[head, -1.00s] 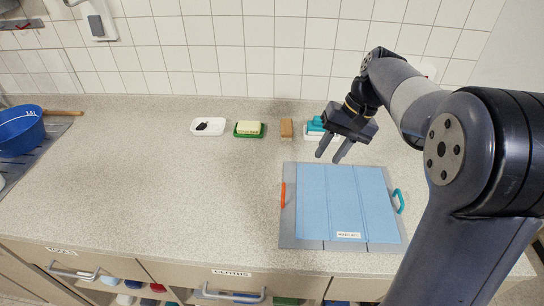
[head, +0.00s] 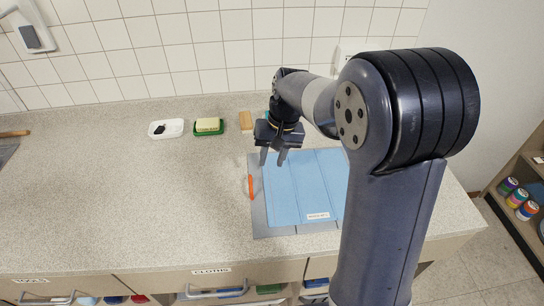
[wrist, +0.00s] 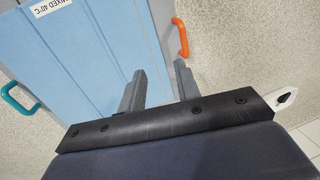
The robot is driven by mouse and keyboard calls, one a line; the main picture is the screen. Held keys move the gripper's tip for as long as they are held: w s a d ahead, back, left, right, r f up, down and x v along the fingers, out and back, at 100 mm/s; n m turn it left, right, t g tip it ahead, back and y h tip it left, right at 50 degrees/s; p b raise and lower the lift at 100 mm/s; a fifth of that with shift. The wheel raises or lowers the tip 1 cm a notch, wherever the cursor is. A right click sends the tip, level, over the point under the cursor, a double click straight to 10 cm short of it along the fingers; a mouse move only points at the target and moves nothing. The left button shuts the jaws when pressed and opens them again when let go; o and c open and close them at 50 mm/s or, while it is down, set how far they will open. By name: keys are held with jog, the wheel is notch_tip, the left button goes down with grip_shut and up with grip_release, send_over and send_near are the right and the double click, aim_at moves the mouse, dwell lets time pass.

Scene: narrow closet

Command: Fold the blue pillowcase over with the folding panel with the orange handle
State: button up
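The blue pillowcase (head: 302,192) lies flat on a grey folding board (head: 258,208) on the counter, with a white label near its front edge. The orange handle (head: 251,187) is on the board's left edge; in the wrist view the orange handle (wrist: 181,38) is just beyond the fingers, to their right. A teal handle (wrist: 17,99) shows on the opposite side in the wrist view; my arm hides it in the head view. My gripper (head: 273,159) is open and empty, above the board's back left part, apart from the orange handle. It also shows in the wrist view (wrist: 160,82).
Behind the board are a white dish (head: 166,128), a green dish with a yellow block (head: 208,126) and a brown block (head: 245,120). The counter left of the board is clear. A shelf with jars (head: 516,197) stands at right.

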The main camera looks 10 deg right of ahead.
jog(key=shift+f, duration=0.2)
grip_shut()
dwell(1.3)
jog(key=c, duration=0.6)
grip_release()
jog(key=o, duration=0.6)
notch_tip(320, 180, up, 11)
jog(key=d, duration=0.2)
jog(key=shift+f, duration=0.2)
